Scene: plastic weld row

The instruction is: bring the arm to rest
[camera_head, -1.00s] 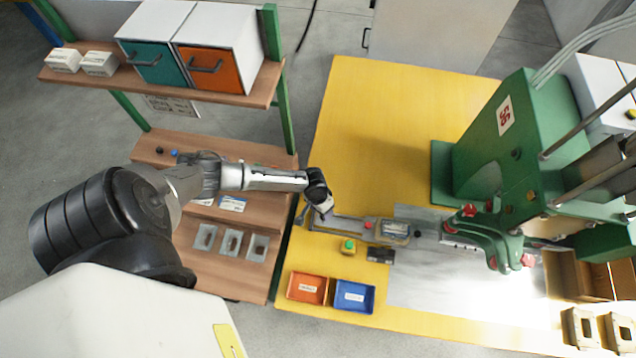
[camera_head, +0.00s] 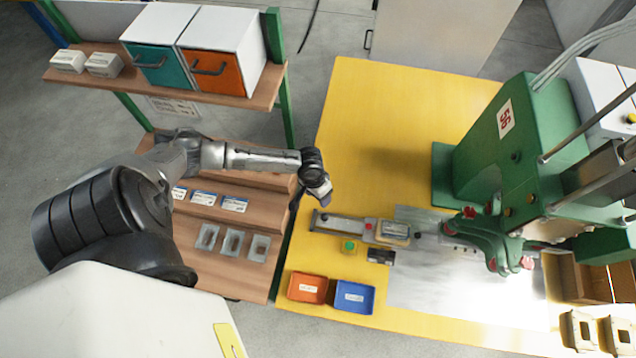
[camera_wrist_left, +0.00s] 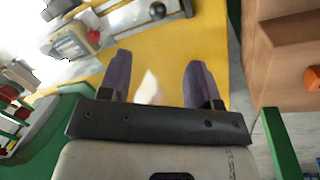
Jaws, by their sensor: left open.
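My left gripper (camera_head: 325,197) is at the left edge of the yellow table (camera_head: 385,110) in the head view, above the left end of the metal slide. The slide (camera_head: 340,224) carries a grey part (camera_head: 395,230) near the green welding press (camera_head: 510,150). The slide also shows at upper left in the wrist view. My right gripper is in neither view.
An orange tray (camera_head: 307,288) and a blue tray (camera_head: 354,296) stand at the table's front. A wooden shelf rack (camera_head: 215,270) with grey parts stands left, close to my arm. The table's back left is clear.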

